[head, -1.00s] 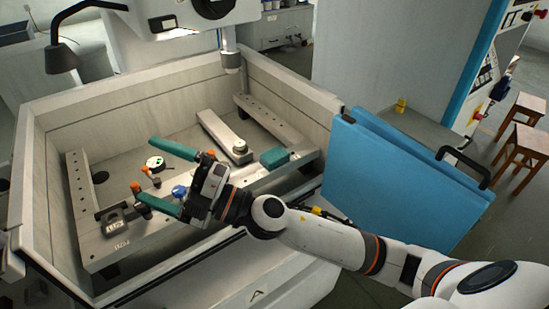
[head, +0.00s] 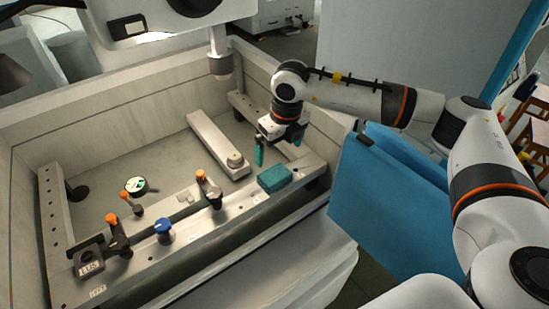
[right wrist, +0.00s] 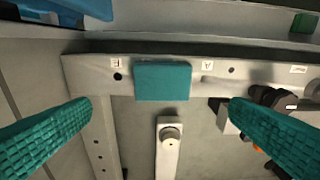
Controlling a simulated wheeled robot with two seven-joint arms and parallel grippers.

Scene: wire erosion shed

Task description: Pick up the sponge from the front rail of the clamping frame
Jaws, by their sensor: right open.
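The sponge (head: 275,178) is a teal block lying on the right part of the front rail (head: 205,223) of the clamping frame. In the right wrist view the sponge (right wrist: 162,81) lies on the pale rail between two small letter labels. My right gripper (head: 278,153) is open and empty, pointing down above and slightly behind the sponge in the head view. Its two green fingers stand wide apart. In the right wrist view they are at the left and right of the picture, with the sponge between them in line of sight and no contact visible. My left gripper is not in view.
Orange-topped clamps (head: 208,190), a blue knob (head: 163,231) and a round dial (head: 136,185) sit along or near the rail, left of the sponge. A narrow bar (head: 215,143) lies behind it. The tank wall (head: 338,118) and blue panel (head: 390,190) are to the right.

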